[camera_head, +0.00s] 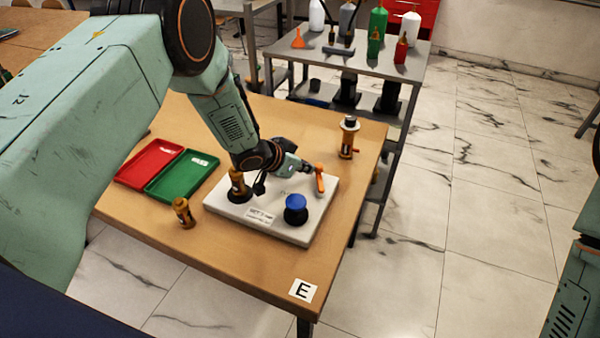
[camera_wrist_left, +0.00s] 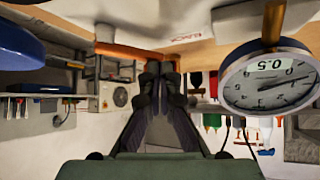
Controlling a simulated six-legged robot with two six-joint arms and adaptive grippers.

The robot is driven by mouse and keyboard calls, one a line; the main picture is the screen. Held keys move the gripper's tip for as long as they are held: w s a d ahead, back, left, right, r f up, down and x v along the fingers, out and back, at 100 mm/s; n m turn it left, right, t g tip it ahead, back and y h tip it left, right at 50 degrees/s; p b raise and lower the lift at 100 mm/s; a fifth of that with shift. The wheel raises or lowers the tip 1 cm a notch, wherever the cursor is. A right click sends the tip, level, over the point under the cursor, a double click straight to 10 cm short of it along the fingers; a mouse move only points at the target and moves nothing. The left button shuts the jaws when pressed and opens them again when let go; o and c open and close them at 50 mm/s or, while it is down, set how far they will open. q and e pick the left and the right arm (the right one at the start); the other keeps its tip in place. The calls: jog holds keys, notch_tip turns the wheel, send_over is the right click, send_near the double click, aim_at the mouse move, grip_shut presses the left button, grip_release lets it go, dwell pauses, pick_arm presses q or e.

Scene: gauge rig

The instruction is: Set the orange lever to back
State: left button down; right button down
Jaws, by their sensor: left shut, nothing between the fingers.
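The orange lever (camera_head: 320,182) stands at the back right of the pale rig plate (camera_head: 285,232). My left gripper (camera_head: 308,169) is shut and empty, its tips just left of the lever's upper part. In the left wrist view the shut fingers (camera_wrist_left: 160,70) meet in front of an orange bar (camera_wrist_left: 128,50), which seems to be the lever. I cannot tell whether they touch it. A blue-topped knob (camera_head: 295,205) is at the plate's front right. The round gauge (camera_wrist_left: 268,80) shows upside down in the wrist view. My right gripper is out of the head view.
A red tray (camera_head: 150,160) and a green tray (camera_head: 182,175) lie left of the plate. A grey bench (camera_head: 350,62) with bottles is behind. The front table area is clear.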

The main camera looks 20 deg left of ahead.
pick_arm(q)
jog(key=shift+d, duration=0.15)
jog(key=shift+s, duration=0.15)
jog(key=shift+s+p, duration=0.35)
jog(key=shift+s, duration=0.25)
